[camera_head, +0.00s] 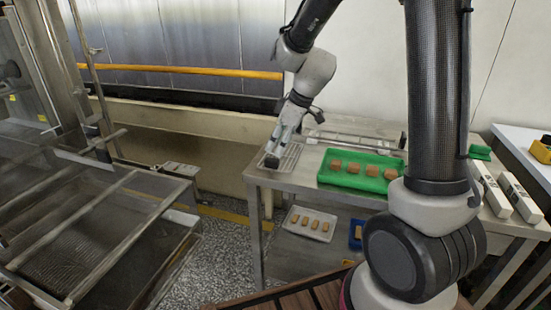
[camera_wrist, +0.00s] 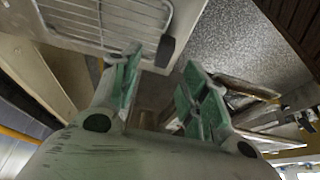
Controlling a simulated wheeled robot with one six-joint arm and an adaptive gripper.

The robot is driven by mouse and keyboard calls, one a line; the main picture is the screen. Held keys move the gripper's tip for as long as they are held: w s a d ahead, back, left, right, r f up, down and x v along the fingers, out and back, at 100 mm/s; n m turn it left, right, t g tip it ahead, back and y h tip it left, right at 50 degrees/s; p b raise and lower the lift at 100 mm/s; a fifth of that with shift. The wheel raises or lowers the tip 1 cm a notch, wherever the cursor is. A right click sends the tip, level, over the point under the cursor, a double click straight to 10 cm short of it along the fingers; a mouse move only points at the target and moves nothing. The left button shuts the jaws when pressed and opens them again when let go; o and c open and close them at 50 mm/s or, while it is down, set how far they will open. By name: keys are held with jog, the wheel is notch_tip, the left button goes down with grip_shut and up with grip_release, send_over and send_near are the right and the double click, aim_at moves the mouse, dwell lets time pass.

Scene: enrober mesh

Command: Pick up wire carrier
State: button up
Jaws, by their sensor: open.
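The wire carrier (camera_head: 290,157), a pale rack of thin parallel bars, lies at the left end of the steel table. Its dark grip (camera_head: 270,162) is at the table's left edge. In the wrist view the carrier (camera_wrist: 115,15) is at the top, with the dark grip (camera_wrist: 165,50) just beyond the gap between my fingertips. My gripper (camera_head: 277,148) is above the carrier's grip end and partly hides it. The wrist view shows my gripper (camera_wrist: 160,75) with its green-padded fingers apart and nothing between them. Whether a finger touches the carrier is unclear.
A green tray (camera_head: 330,181) with several brown blocks stands right of the carrier. Another wire rack (camera_head: 350,137) lies behind it. The steel table (camera_head: 300,183) has a lower shelf with a white tray (camera_head: 290,222) of brown pieces. A mesh-topped machine (camera_head: 80,215) stands left across a floor gap.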

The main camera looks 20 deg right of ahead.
aim_at(273, 160)
jog(key=x, duration=0.7)
jog(key=shift+s+d+f, duration=0.15)
jog(key=shift+s+f, duration=0.05)
jog(key=shift+s, duration=0.15)
grip_shut()
